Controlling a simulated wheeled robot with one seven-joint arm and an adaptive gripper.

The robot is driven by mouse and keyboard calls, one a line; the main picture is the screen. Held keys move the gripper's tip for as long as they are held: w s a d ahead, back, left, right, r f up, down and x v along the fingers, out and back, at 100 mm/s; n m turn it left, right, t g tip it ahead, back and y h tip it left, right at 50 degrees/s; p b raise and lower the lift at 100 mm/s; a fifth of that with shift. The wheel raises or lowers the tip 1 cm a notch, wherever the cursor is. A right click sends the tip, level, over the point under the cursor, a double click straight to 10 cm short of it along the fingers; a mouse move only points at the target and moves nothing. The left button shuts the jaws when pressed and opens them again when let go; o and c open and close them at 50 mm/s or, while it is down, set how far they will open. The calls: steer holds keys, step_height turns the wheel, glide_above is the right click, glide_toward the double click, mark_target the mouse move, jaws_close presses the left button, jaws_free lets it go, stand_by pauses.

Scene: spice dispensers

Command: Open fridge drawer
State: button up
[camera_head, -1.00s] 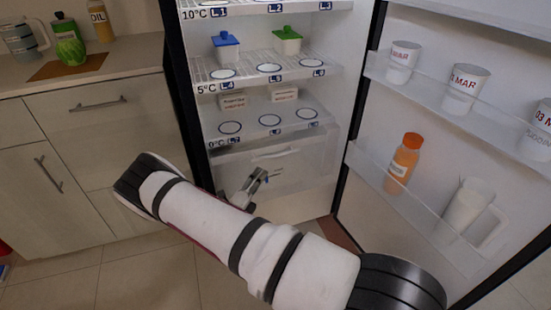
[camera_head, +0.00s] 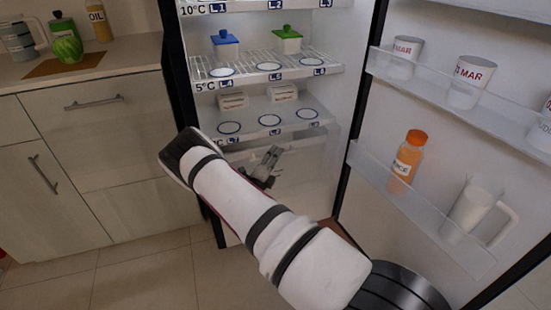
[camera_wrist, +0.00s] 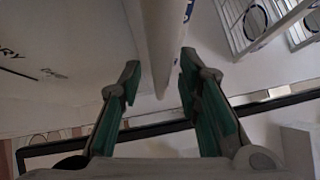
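The fridge drawer (camera_head: 318,165) is a pale, translucent box at the bottom of the open fridge, below the lowest shelf. My gripper (camera_head: 268,160) is in front of the drawer's upper front, and my arm hides its left part. The drawer's handle cannot be made out behind the gripper. In the wrist view my gripper (camera_wrist: 158,80) has its two green-padded fingers apart. A pale bar (camera_wrist: 160,35) runs into the gap between the fingertips. I cannot tell whether it is the drawer's handle or an edge, or whether the fingers touch it.
The open fridge door (camera_head: 400,225) stands on the right, its racks holding mugs, an orange bottle (camera_head: 408,160) and a white jug (camera_head: 470,208). Wooden cabinets (camera_head: 90,130) stand left. Marked shelves (camera_head: 300,65) with containers are above the drawer.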

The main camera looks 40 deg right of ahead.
steer(key=shift+w+d+r, duration=0.1)
steer(key=shift+w+d, duration=0.1)
steer(key=shift+d, duration=0.1)
jaws_close()
steer(key=shift+s, duration=0.15)
steer(key=s+a+p, duration=0.3)
steer(key=s+p, duration=0.1)
steer(key=s, duration=0.7)
steer(key=s+a+p, duration=0.3)
steer(key=s+p, duration=0.2)
steer(key=s, duration=0.6)
steer(key=shift+s+a, duration=0.15)
steer(key=shift+a, duration=0.15)
jaws_free()
